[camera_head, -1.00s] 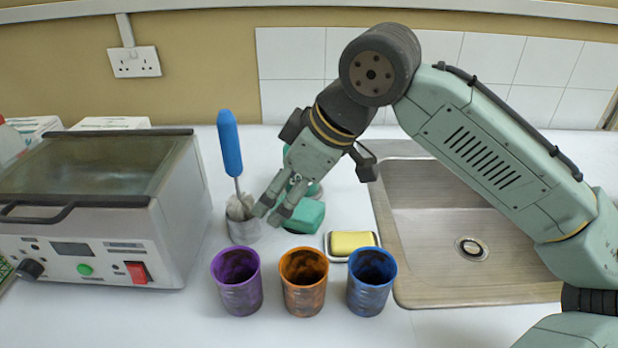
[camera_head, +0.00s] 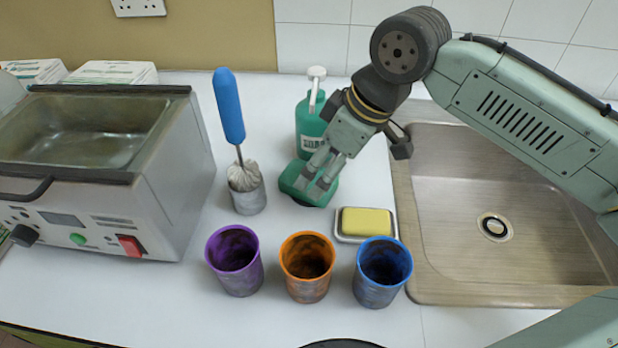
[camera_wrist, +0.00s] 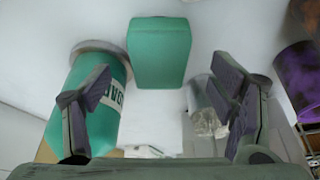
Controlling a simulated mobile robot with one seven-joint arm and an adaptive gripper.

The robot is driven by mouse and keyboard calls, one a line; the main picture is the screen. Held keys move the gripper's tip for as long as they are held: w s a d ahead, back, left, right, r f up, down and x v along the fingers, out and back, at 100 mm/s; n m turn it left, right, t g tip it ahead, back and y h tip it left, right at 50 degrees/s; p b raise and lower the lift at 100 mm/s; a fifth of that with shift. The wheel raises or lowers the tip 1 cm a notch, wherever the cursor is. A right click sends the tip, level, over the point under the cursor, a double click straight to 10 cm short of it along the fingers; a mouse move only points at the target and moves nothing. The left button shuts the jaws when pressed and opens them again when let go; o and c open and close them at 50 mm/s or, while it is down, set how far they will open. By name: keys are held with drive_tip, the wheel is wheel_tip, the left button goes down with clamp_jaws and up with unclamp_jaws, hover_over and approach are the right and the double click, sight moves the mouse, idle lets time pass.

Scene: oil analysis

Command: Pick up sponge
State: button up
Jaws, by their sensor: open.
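The green sponge (camera_head: 294,187) is a block on the white counter, in front of a green pump bottle (camera_head: 309,125). My gripper (camera_head: 312,183) is open, with its fingers pointing down at the sponge and overlapping it in the head view. In the wrist view the sponge (camera_wrist: 159,52) lies ahead, centred in the gap between my spread fingertips (camera_wrist: 158,92). No contact between fingers and sponge can be made out. The fingers hide part of the sponge in the head view.
A metal cup (camera_head: 247,197) with a blue-handled brush stands left of the sponge. A yellow block sits on a small dish (camera_head: 345,238). Purple (camera_head: 235,262), orange (camera_head: 306,268) and blue (camera_head: 380,275) cups stand in front. The sink (camera_head: 440,282) is right, a bath machine (camera_head: 165,200) left.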

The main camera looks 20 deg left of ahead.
sight(316, 177)
drive_tip(key=shift+x, duration=1.95)
drive_tip(key=shift+r, duration=0.1)
drive_tip(key=shift+c, duration=0.6)
drive_tip(key=c, duration=0.8)
drive_tip(key=shift+w+r, duration=0.1)
drive_tip(key=shift+d+r, duration=0.15)
drive_tip(key=shift+d, duration=0.05)
wheel_tip(316, 177, up, 7)
drive_tip(key=shift+d+f+b, duration=0.2)
drive_tip(key=shift+b, duration=0.5)
drive_tip(key=w+d+b, duration=0.1)
drive_tip(key=d, duration=0.5)
drive_tip(key=w+d+b, duration=0.1)
drive_tip(key=d, duration=0.5)
drive_tip(key=w+d+b, duration=0.1)
drive_tip(key=w+d, duration=0.1)
drive_tip(key=d, duration=0.4)
drive_tip(key=shift+d+b, duration=0.3)
drive_tip(key=shift+d, duration=0.05)
